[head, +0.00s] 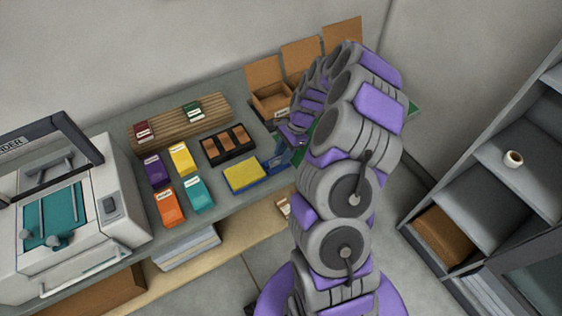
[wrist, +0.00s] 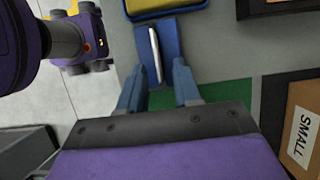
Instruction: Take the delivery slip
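The delivery slip seems to be the thin white piece (wrist: 155,52) standing edge-on in a blue holder (wrist: 171,40) in the wrist view. The holder also shows in the head view (head: 279,160), just right of the yellow pad; I cannot make out the slip there. My gripper (wrist: 159,70) is open, its two blue fingers apart on either side of the slip's near end. A gap shows between each finger and the slip, so nothing is held. I cannot tell the height of the fingertips over the holder. In the head view my arm hides much of the gripper.
A yellow pad in a blue tray (head: 244,176) lies left of the holder. A green mat (wrist: 222,92) lies beneath my gripper. A box labelled SMALL (wrist: 303,120) stands close on the right. Colored ink packs (head: 171,207) and a printer-like machine (head: 70,215) occupy the counter's left.

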